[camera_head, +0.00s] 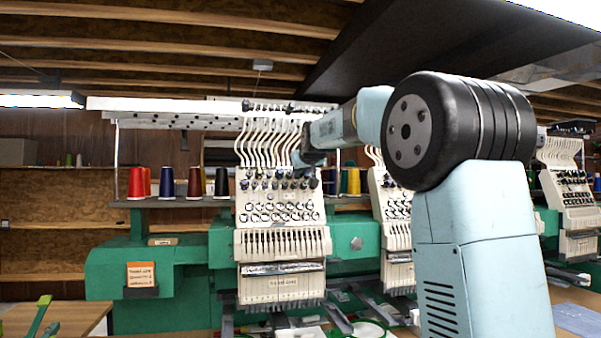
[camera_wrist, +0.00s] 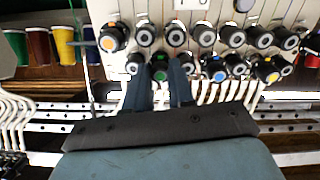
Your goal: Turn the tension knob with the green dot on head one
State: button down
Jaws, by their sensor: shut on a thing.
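The tension knob with the green dot (camera_wrist: 160,74) sits in a row of dark knobs in the wrist view, which shows the machine upside down. My gripper (camera_wrist: 161,66) has one finger on each side of this knob and is shut on it. In the head view my gripper (camera_head: 298,160) reaches the upper knobs of the nearest white embroidery head (camera_head: 281,243). My wrist hides part of those knobs there, and the green dot cannot be made out in that view.
Neighbouring knobs with orange (camera_wrist: 110,41), blue (camera_wrist: 214,70) and yellow (camera_wrist: 267,71) dots crowd close around. Cream thread levers (camera_head: 262,135) rise above the knobs. Thread cones (camera_head: 167,182) stand on a shelf to the left. A second head (camera_head: 392,205) is right of the first.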

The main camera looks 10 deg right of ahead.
jog(key=n, duration=1)
jog(key=shift+a+f, duration=0.1)
dwell(0.6)
jog(key=c, duration=1)
grip_release()
jog(key=shift+o, duration=0.2)
jog(key=v, duration=1.3)
jog(key=shift+s, duration=0.35)
jog(key=shift+a, duration=0.1)
